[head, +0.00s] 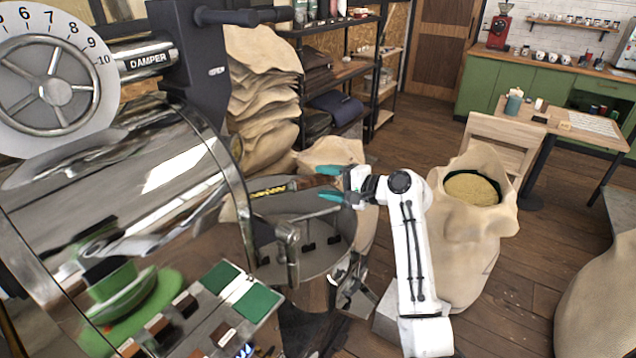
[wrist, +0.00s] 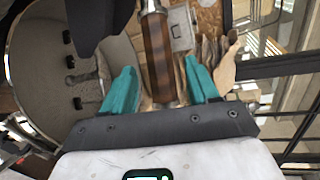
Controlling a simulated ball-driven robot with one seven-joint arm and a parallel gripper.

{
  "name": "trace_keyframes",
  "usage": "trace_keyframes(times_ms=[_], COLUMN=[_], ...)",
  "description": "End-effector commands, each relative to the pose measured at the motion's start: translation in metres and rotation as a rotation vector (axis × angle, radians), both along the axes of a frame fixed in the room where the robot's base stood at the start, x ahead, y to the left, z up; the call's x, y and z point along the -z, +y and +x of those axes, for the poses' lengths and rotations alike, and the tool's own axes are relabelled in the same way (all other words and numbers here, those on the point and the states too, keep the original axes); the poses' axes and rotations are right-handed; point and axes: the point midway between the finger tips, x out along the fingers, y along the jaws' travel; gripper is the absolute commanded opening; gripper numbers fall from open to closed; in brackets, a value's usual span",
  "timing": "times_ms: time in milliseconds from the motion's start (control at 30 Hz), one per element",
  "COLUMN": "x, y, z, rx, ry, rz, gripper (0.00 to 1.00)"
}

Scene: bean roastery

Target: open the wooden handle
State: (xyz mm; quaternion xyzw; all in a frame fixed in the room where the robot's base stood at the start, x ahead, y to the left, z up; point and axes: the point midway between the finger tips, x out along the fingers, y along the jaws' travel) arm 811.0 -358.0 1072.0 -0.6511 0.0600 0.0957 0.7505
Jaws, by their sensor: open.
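The wooden handle (wrist: 158,58) is a dark brown bar with a metal end. In the wrist view it runs between my two teal fingers. In the head view the handle (head: 305,183) sticks out to the right from the roaster's front, above the round cooling tray (head: 335,262). My gripper (head: 327,183) is open at its outer end, one finger on each side. In the wrist view my gripper (wrist: 158,75) shows gaps between the handle and both fingers. Nothing is held.
The shiny roaster drum (head: 150,180) fills the left. A burlap sack of beans (head: 465,240) stands right of my arm. Stacked sacks (head: 262,90) and a dark shelf (head: 335,75) are behind. A wooden table (head: 545,125) and chair (head: 500,135) stand farther right.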

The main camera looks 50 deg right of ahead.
Motion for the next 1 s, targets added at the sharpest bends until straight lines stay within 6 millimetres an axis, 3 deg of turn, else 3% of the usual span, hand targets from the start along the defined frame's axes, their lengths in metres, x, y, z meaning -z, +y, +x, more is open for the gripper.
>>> trace_keyframes(times_ms=[200,400,1000], x=[-0.007,-0.013,-0.015], y=[-0.004,-0.005,-0.005], z=[-0.043,-0.066,-0.072], rx=[0.003,0.002,0.002], ry=[0.000,0.000,0.001], rz=[-0.001,0.000,0.000], gripper=[0.59,0.59,0.59])
